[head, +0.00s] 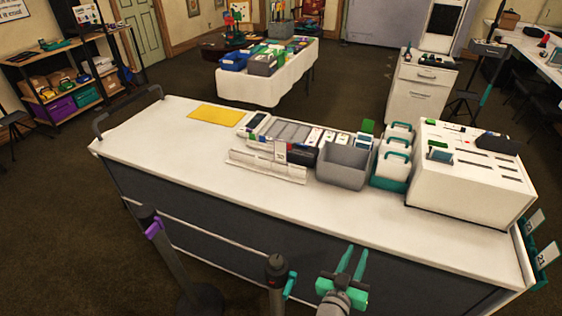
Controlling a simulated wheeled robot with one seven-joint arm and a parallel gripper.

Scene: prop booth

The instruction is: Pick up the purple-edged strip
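My gripper (355,255) shows at the bottom of the head view, right of centre, in front of the near long side of the white-topped counter (250,190). Its two teal fingers stand apart with nothing visible between them. I cannot make out a purple-edged strip for certain. A pale, long low holder (265,167) lies on the counter, with no clear purple edge.
The counter carries a yellow sheet (215,114), a grey bin (344,165), teal-handled containers (391,165) and a white slotted box (470,180). Another post with a teal piece (290,285) stands left of my gripper. The counter's near strip is clear.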

